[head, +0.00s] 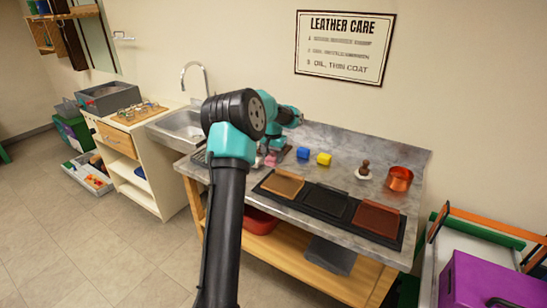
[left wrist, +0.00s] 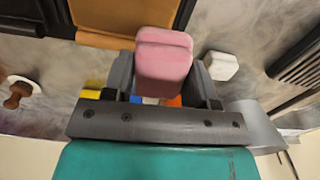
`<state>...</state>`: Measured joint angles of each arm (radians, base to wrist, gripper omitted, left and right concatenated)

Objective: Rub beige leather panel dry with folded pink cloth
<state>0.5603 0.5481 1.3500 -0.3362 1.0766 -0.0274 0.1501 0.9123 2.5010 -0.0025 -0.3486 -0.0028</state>
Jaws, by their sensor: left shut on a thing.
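A folded pink cloth (left wrist: 163,62) is held between the two fingers of my left gripper (left wrist: 165,85) in the left wrist view. In the head view the left gripper (head: 275,154) is over the left part of the grey worktop, partly behind my own arm, with a bit of the pink cloth (head: 269,161) below it. The beige leather panel (head: 284,183) lies on a dark mat, in front and slightly right of the gripper; the cloth looks apart from it. A tan edge of the panel (left wrist: 103,41) shows in the left wrist view. My right gripper is not in view.
A black panel (head: 326,200) and a red-brown panel (head: 377,218) lie right of the beige one. A sink (head: 180,127) is left.

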